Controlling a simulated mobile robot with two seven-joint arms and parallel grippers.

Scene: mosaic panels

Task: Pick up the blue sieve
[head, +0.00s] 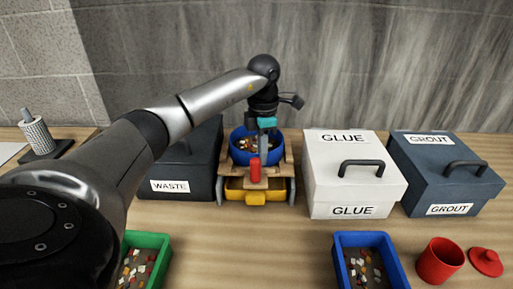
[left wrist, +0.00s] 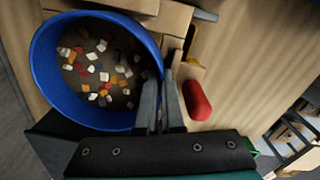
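The blue sieve (head: 238,155) is a round blue bowl shape holding many small coloured mosaic pieces. It sits in a wooden stand (head: 277,182) with a red knob at the front. My left gripper (head: 265,150) reaches down over the sieve's right front rim. In the left wrist view the sieve (left wrist: 42,70) fills the upper left, and my gripper fingers (left wrist: 160,95) stand close together, one on each side of its rim. They look shut on the rim, with the wall between them. My right gripper is not in view.
A yellow drawer (head: 240,193) sits under the stand. A dark WASTE box (head: 205,165) stands left, a white GLUE box (head: 325,180) and a GROUT box (head: 425,170) right. Green (head: 160,240) and blue (head: 393,240) trays and a red cup (head: 440,262) stand in front.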

